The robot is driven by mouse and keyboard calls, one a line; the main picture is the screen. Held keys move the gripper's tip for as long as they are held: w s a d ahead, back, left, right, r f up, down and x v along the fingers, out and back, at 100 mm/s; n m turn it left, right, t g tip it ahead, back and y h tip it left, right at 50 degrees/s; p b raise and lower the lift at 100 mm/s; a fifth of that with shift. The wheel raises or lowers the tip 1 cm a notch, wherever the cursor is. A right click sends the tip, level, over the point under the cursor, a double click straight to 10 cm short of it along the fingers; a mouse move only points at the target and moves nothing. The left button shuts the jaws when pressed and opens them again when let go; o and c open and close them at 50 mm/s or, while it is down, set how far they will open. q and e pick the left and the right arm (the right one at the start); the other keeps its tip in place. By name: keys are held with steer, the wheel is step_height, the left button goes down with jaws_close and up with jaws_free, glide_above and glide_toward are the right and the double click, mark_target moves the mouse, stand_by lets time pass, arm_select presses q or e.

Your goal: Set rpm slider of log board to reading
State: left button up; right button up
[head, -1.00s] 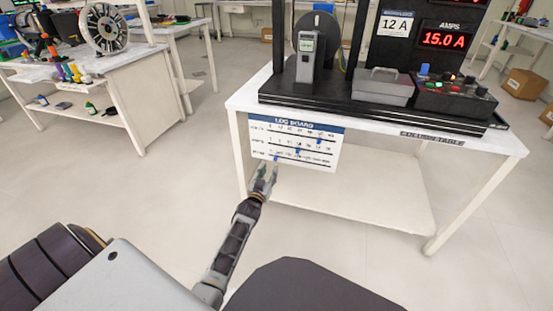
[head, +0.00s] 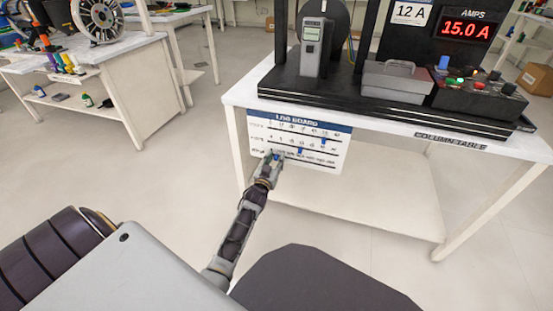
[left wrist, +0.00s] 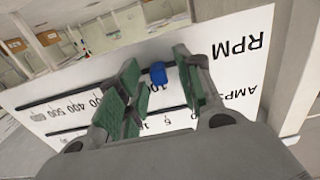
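The log board (head: 338,158) is a white panel with a blue title strip, hanging on the front of the table. It has three slider rows with blue knobs. The rpm slider (left wrist: 158,73) is a small blue knob on the RPM track, near the label end, in the left wrist view. My left gripper (head: 270,158) is at the board's lower left in the head view. In the left wrist view its green-padded fingers (left wrist: 160,85) are apart, with the blue knob between them; contact cannot be told. My right gripper is not in view.
The column table (head: 240,95) carries a handheld meter (head: 311,45) with an unreadable display, a grey case (head: 398,80), a control box (head: 478,90) and a red AMPS display (head: 467,29) reading 15.0. A white bench (head: 120,70) stands at left. Floor between is clear.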

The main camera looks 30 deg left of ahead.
arm_select(q)
steer(key=shift+c, duration=0.2)
jaws_close()
stand_by(0.4)
